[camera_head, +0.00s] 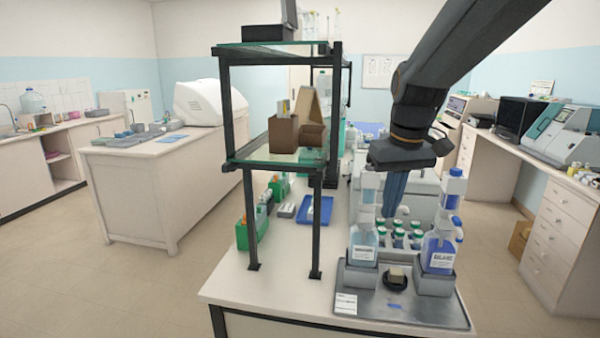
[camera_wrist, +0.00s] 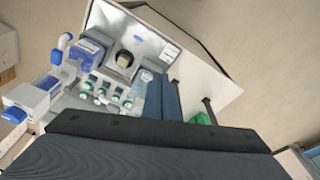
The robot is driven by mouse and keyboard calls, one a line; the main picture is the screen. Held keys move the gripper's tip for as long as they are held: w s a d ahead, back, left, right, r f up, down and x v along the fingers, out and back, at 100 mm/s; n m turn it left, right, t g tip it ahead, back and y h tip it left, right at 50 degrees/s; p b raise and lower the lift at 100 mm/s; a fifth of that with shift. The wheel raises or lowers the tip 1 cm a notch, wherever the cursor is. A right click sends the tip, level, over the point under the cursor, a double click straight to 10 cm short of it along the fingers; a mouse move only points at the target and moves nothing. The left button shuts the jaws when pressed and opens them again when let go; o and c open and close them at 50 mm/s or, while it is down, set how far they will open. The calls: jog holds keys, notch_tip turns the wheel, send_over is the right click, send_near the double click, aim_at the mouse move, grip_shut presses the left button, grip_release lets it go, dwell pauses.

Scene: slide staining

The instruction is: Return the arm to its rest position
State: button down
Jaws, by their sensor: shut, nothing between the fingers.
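My gripper (camera_head: 393,212) hangs from my dark arm at the right of the head view, above the bench's near end. Its blue fingers point down and are shut with nothing between them. In the wrist view the two blue fingers (camera_wrist: 162,98) lie side by side. Below and around it are a bottle with pale blue liquid (camera_head: 363,245), a bottle with dark blue liquid (camera_head: 438,250) and several green-capped vials (camera_head: 399,236). The fingers partly hide the area behind them, and whether they touch anything there I cannot tell.
The bottles stand in grey holders on a metal tray (camera_head: 405,308), with a small dark holder (camera_head: 397,280) between them. A black-framed shelf (camera_head: 232,110) rises to the left of my arm. A blue tray (camera_head: 316,210) and green racks (camera_head: 252,235) lie beneath it. Side counters stand farther off.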

jog(key=s+f+m+b, duration=0.1)
jog(key=s+f+b, duration=0.2)
jog(key=s+f, duration=0.4)
jog(key=s+f+m+b, duration=0.1)
jog(key=s+f+b, duration=0.3)
jog(key=f, duration=1.4)
jog(key=s, duration=0.2)
jog(key=shift+s+m+g, duration=0.3)
jog(key=shift+s, duration=0.1)
